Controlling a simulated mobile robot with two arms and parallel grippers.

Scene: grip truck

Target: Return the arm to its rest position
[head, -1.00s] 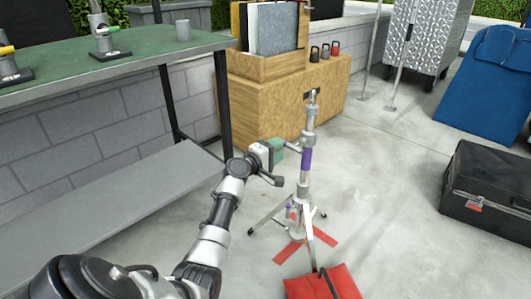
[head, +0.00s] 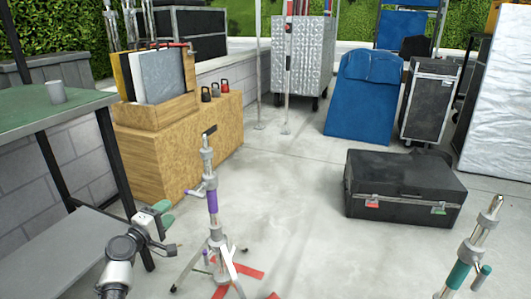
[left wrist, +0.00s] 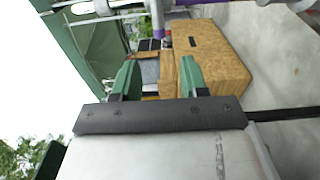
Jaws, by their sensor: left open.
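My left arm comes in at the lower left of the head view. Its green-fingered left gripper (head: 164,214) is open with nothing between the fingers. It is left of a light stand with a purple band (head: 212,201), with a visible gap between them. In the left wrist view the two green fingers (left wrist: 158,76) are spread apart. Part of the stand, with purple on it (left wrist: 158,32), crosses the top of that view. My right gripper is not in view.
A green table (head: 75,112) with a grey cup (head: 56,92) is at the left. A wooden cabinet (head: 165,160) stands behind the light stand. A black case (head: 405,190) lies at the right. A teal-banded stand (head: 460,272) is at lower right.

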